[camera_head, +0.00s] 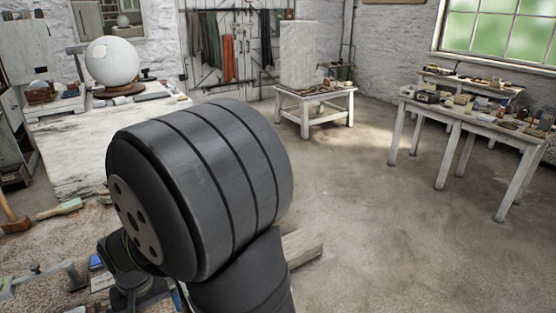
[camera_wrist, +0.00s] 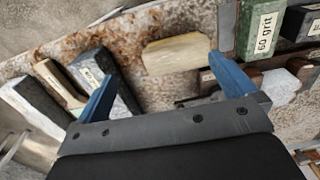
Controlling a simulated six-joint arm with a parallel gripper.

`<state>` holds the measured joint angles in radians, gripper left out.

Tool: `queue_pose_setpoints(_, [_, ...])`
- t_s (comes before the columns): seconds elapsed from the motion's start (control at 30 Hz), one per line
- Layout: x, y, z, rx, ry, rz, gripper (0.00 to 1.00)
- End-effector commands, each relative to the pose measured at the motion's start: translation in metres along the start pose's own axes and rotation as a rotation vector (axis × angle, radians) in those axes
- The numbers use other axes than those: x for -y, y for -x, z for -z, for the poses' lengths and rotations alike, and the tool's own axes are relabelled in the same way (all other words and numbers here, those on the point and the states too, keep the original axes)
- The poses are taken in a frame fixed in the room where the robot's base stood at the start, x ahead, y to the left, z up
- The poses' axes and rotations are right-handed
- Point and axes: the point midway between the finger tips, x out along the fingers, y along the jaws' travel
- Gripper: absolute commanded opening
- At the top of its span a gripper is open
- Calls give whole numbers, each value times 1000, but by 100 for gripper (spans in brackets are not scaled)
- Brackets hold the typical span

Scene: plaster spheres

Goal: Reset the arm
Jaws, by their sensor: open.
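My gripper (camera_wrist: 160,90) shows in the wrist view with two blue fingers spread wide apart. It is open and nothing is between its fingers. Beyond the fingertips, a pale yellowish block (camera_wrist: 175,54) lies on a brown, speckled surface (camera_wrist: 140,88). In the head view a large dark grey part of my arm fills the middle and hides much of the bench behind it. My gripper cannot be made out there. A white plaster sphere (camera_head: 111,62) sits on a round brown stand (camera_head: 119,90) at the upper left, apart from my arm.
In the wrist view, dark grit blocks (camera_wrist: 38,105) lie left of the fingers and a green 60 grit block (camera_wrist: 262,28) lies at upper right. A hammer (camera_head: 14,222) and a brush (camera_head: 60,208) lie at left in the head view. A table with tools (camera_head: 440,108) stands right; the floor between is clear.

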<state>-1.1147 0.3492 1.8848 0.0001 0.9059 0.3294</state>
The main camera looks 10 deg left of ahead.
Motion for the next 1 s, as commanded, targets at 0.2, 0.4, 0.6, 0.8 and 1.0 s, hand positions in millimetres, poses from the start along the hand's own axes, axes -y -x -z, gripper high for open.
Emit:
queue_pose_setpoints(0.2, [-38,24,-8,-2,-6,1,100])
queue_pose_setpoints(0.4, [-71,44,-15,-3,-5,1,100])
queue_pose_setpoints(0.6, [-102,58,-15,1,-25,0,100])
queue_pose_setpoints(0.8, [-131,56,4,2,-122,0,100])
queue_pose_setpoints(1.0, [-164,56,22,1,-219,0,100])
